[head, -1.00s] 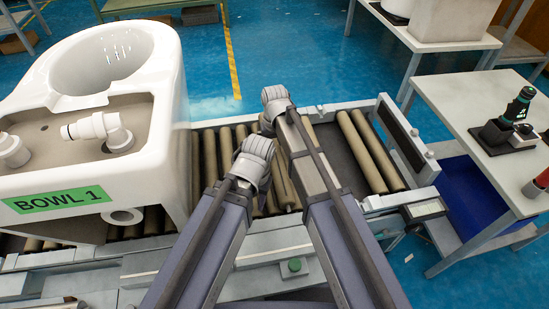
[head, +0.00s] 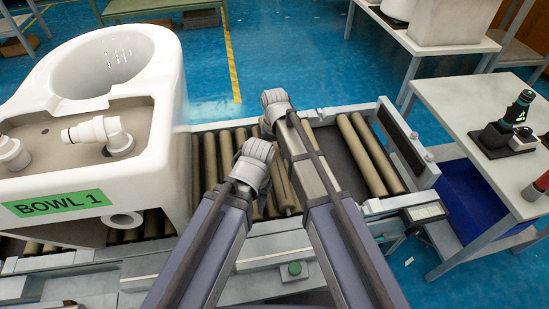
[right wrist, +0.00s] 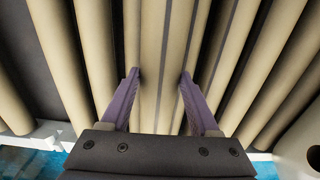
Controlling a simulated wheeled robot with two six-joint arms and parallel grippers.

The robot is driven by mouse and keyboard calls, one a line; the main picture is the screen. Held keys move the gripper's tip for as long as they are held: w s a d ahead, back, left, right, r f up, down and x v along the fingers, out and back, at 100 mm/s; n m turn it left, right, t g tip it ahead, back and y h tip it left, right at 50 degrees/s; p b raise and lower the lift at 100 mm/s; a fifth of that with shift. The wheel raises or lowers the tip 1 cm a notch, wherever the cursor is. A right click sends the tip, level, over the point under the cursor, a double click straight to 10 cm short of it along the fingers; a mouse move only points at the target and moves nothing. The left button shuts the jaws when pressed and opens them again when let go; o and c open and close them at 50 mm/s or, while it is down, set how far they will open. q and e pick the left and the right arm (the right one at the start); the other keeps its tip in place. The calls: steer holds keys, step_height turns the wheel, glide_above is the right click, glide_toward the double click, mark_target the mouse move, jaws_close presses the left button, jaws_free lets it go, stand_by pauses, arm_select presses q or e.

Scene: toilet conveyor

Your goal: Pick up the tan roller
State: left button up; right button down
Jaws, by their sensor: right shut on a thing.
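Several tan rollers lie side by side across the conveyor, with a pair (head: 372,155) at its right end. In the right wrist view my right gripper (right wrist: 160,88) has its two purple fingers down among the rollers, one on each side of a tan roller (right wrist: 160,45) that it is shut on. The roller still lies in line with its neighbours. In the head view my right wrist hides this spot. My left gripper (head: 253,165) is over the rollers to the left of my right one; its fingertips are hidden behind the wrist.
A white toilet bowl (head: 160,75) labelled BOWL 1 stands on the conveyor at the left. A dark end plate (head: 402,137) closes the conveyor's right end. A side table (head: 465,100) with a black-and-green tool (head: 519,108) stands at the right.

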mark_target(275, 153)
arm_select(q)
steer(key=shift+r, duration=0.15)
arm_select(e)
steer(key=shift+r, duration=0.15)
stand_by(0.4)
arm_select(q)
step_height(275, 153, up, 10)
steer(key=p, duration=1)
steer(key=shift+d, duration=0.15)
arm_select(e)
step_height(275, 153, up, 10)
steer(key=shift+f, duration=0.1)
arm_select(q)
steer(key=shift+d+f, duration=0.1)
steer(key=shift+f, duration=0.1)
arm_select(e)
steer(key=shift+d, duration=0.15)
